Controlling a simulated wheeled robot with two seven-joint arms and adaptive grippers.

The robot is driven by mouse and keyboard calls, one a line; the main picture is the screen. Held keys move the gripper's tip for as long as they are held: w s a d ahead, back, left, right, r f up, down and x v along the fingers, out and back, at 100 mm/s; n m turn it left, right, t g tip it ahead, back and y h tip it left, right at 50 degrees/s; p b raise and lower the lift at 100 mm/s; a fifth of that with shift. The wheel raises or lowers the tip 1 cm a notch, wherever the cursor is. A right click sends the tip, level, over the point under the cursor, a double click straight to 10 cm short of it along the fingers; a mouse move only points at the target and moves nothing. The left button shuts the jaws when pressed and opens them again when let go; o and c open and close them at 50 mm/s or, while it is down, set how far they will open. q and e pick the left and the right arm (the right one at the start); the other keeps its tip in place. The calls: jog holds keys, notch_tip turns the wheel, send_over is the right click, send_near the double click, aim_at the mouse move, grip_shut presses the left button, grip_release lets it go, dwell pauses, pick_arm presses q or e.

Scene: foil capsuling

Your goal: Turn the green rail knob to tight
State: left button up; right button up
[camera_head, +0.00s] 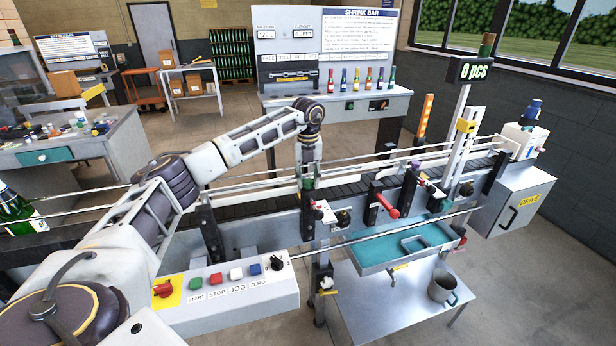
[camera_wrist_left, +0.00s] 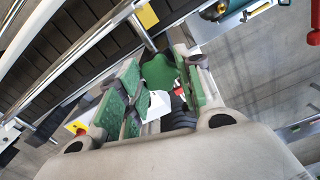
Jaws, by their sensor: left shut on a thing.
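My left gripper (camera_head: 308,172) points down at the near side of the conveyor, in front of the rails. In the left wrist view its two green-padded fingers stand on either side of the green rail knob (camera_wrist_left: 158,71) and are shut on it. In the head view most of the knob is hidden by the gripper and wrist. The knob's turn angle and whether it is tight cannot be told. My right gripper is not in view.
The guide rails and conveyor belt (camera_head: 345,189) run beside the gripper. A red-handled clamp (camera_head: 387,206) stands to the right. The button box (camera_head: 225,284) is at the front left. A teal tray (camera_head: 400,248) and grey mug (camera_head: 443,287) are at the lower right.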

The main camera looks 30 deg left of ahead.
pick_arm(q)
jog(key=shift+m+p, duration=0.3)
jog(key=shift+m, duration=2)
jog(key=m+p, duration=0.1)
jog(key=m, duration=0.1)
jog(key=shift+m, duration=0.4)
jog(key=m, duration=0.3)
jog(key=shift+m, duration=2.2)
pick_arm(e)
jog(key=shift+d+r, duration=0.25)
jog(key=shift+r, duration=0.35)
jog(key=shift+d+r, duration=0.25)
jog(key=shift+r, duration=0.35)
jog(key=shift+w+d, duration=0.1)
